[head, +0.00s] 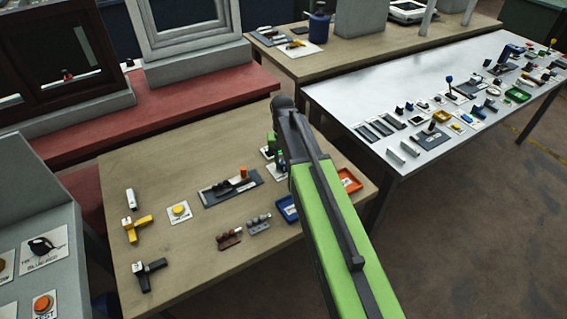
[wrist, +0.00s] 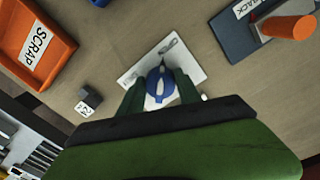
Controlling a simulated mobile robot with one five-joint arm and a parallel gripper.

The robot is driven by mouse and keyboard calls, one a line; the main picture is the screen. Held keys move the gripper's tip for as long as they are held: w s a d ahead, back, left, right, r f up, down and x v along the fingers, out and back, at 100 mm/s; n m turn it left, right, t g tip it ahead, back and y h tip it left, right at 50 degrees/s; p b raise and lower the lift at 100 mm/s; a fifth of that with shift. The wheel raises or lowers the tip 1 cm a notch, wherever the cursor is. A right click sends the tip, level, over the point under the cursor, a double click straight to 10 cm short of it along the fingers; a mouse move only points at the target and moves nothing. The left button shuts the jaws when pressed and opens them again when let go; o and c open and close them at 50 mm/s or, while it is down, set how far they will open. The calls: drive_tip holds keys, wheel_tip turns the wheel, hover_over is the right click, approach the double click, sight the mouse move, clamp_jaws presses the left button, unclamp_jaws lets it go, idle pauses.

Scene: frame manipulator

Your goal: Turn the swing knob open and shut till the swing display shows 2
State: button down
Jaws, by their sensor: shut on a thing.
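The blue round knob (wrist: 159,86) with a pale mark on its top stands on a white plate (wrist: 190,65) in the wrist view. My gripper (wrist: 161,91) is shut on the knob, with one dark green finger on each side. A small dark block (wrist: 90,96) with a white label stands left of the plate; its marking looks like a 2, but is too small to read surely. In the head view my green arm hides most of the gripper and the knob; I cannot make out the display there.
An orange SCRAP tray (wrist: 62,62) lies left of the plate, and a dark rack with an orange peg (wrist: 288,28) lies right. The wooden table (head: 150,170) also holds a yellow button (head: 180,210) and tools. A white table (head: 340,90) stands beyond, at right.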

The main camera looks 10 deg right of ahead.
drive_tip(key=c, duration=0.8)
unclamp_jaws()
drive_tip(key=shift+s+r, duration=0.1)
drive_tip(key=shift+s, duration=0.05)
drive_tip(key=shift+c, duration=0.2)
drive_tip(key=shift+r+p, duration=0.4)
wheel_tip(320, 180, up, 16)
drive_tip(key=p, duration=1.6)
drive_tip(key=shift+a+r, duration=0.25)
drive_tip(key=shift+a, duration=0.1)
